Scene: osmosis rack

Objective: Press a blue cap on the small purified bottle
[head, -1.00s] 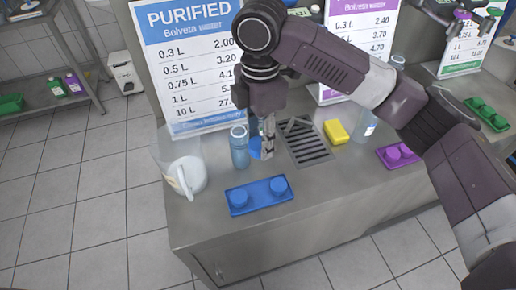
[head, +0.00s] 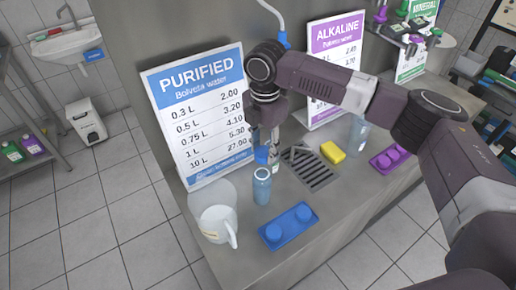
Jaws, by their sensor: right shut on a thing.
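My right gripper (head: 266,150) points down at the counter in front of the PURIFIED sign. It is shut on a blue cap (head: 262,155) between its fingers. Part of a small pale bottle (head: 275,167) seems to show just beside and below the fingers; I cannot tell whether the cap touches it. A blue-tinted bottle (head: 262,188) stands upright in front of the gripper. A blue tray (head: 272,239) with two blue caps (head: 304,213) lies nearer the counter's front edge. My left gripper is out of view.
The PURIFIED sign (head: 196,112) stands behind the gripper. A drain grate (head: 313,170), yellow sponge (head: 333,152), clear bottle (head: 357,136) and purple cap tray (head: 377,165) are to the right.

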